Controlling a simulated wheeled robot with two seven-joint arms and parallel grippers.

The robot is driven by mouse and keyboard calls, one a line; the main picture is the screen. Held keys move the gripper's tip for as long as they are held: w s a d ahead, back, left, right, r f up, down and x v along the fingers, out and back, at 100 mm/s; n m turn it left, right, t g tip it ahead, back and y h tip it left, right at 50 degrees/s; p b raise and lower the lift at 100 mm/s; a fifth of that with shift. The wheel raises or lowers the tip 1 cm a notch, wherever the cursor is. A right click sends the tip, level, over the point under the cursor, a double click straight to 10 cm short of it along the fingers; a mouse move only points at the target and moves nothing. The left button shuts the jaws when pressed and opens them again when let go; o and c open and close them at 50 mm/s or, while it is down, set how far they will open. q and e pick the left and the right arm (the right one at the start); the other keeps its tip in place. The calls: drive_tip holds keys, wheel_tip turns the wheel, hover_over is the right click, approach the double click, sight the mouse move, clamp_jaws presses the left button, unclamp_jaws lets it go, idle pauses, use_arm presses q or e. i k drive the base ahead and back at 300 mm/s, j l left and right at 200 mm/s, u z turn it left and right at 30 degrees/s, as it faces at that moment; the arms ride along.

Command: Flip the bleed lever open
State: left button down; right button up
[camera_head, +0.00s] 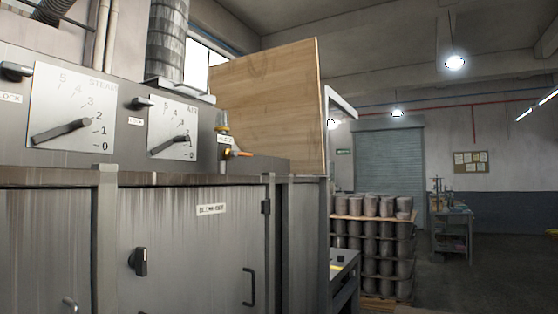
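A small brass-coloured valve (223,125) stands at the right end of the grey control panel. A white label (224,139) sits just below it, its lettering too small to read surely. An orange-yellow lever (238,153) sticks out to the right under the label, roughly level with a slight droop; I take it as the bleed lever. Its exact angle is hard to tell at this size. Neither of my grippers is in view, and nothing touches the lever.
The steam dial (75,108) and air dial (172,128) carry black pointers, with lock knobs beside them. Below are metal doors (190,250) with a dark knob (138,262) and handle (250,287). A wooden board (268,100) rises behind.

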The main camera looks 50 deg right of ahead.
sight(234, 152)
drive_tip(key=i+l+z, duration=0.1)
drive_tip(key=l+z, duration=0.35)
drive_tip(key=i+l+z, duration=0.1)
drive_tip(key=z, duration=0.35)
drive_tip(key=i+l+z, duration=0.2)
drive_tip(key=l+z, duration=0.25)
